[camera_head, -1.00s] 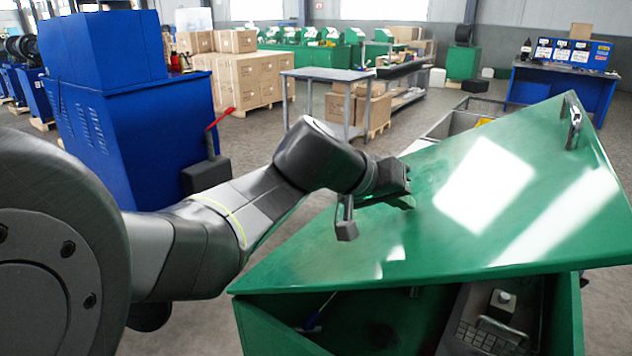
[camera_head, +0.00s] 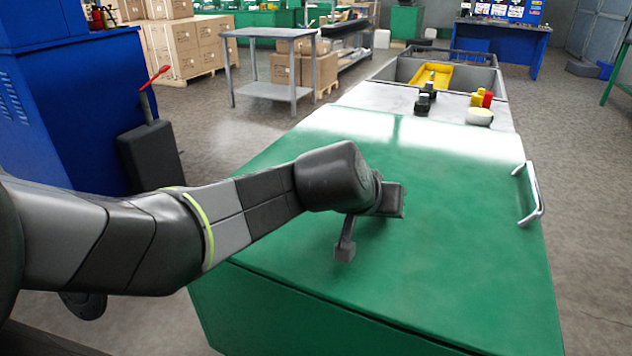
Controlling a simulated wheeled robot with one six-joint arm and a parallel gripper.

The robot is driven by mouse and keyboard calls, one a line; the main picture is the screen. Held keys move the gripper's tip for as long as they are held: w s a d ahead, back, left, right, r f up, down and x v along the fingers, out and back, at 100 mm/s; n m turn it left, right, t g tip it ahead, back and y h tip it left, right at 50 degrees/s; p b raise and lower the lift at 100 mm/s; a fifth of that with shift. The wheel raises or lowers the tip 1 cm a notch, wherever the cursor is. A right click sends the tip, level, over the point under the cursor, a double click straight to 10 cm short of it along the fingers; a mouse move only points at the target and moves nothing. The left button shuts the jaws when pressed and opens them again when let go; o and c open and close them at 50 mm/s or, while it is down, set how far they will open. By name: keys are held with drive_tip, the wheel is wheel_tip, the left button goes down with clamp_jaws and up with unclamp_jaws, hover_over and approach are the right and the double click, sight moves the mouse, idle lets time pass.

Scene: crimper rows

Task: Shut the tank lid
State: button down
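The green tank lid (camera_head: 440,235) lies flat over the green tank (camera_head: 290,315), and no gap shows between them along the near edge. A metal handle (camera_head: 531,193) stands on the lid's right side. The inside of the tank is hidden under the lid.
Beyond the lid is a light worktop with black knobs (camera_head: 425,98) and yellow and red buttons (camera_head: 482,98), then a grey bin with a yellow tray (camera_head: 432,75). A blue machine (camera_head: 75,120) stands at the left. Grey floor (camera_head: 240,135) is open between them.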

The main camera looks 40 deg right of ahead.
drive_tip(key=shift+s+a+f+b, duration=0.15)
drive_tip(key=shift+f+b, duration=0.25)
drive_tip(key=shift+f, duration=0.7)
drive_tip(key=shift+r+p, duration=0.4)
drive_tip(key=shift+r, duration=0.2)
wheel_tip(320, 180, up, 5)
drive_tip(key=p, duration=0.3)
drive_tip(key=s+p+v, duration=0.1)
drive_tip(key=p+v, duration=0.1)
drive_tip(key=v, duration=0.7)
drive_tip(key=shift+s, duration=0.25)
